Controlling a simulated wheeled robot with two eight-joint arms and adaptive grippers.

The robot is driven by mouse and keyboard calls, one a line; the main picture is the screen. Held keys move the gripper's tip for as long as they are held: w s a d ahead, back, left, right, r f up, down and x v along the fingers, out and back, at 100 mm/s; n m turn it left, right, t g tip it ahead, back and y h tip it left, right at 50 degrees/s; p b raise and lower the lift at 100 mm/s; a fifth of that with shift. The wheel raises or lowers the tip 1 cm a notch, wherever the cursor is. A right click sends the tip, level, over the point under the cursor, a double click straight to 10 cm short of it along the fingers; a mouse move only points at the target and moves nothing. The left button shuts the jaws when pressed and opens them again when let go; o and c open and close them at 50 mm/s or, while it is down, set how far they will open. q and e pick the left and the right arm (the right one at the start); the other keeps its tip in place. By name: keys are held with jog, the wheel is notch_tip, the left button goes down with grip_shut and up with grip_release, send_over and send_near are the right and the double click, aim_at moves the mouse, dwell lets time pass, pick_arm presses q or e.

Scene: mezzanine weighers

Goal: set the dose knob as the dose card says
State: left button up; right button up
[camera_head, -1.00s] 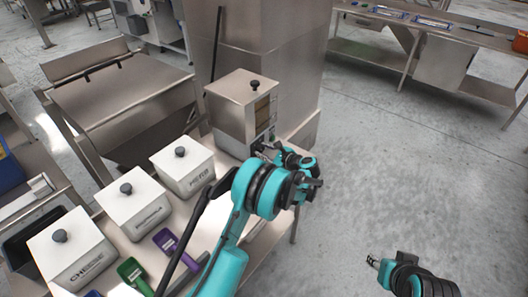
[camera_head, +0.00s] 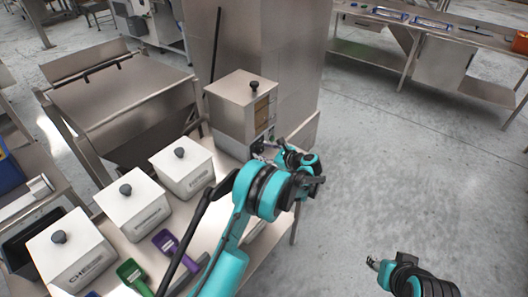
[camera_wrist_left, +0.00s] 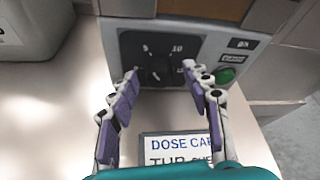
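The steel dosing machine (camera_head: 235,110) stands at the far end of the bench. In the left wrist view its front has a black dial plate with the dark dose knob (camera_wrist_left: 159,73) in the middle; the marks 5 and 10 show above it. My left gripper (camera_wrist_left: 160,72) has its two fingers apart, one on each side of the knob; I see no clear contact. The left gripper is small in the head view (camera_head: 263,150). The dose card (camera_wrist_left: 178,143) lies below, its lower text cut off by my gripper. My right gripper (camera_head: 373,263) is away over the floor, fingers too small to judge.
A green button (camera_wrist_left: 225,76) sits right of the dial. White lidded bins (camera_head: 183,168) line the bench, with a green scoop (camera_head: 133,275) and a purple scoop (camera_head: 168,243) in front. The floor to the right is clear.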

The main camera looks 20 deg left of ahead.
pick_arm(q)
jog(key=v, duration=1.2)
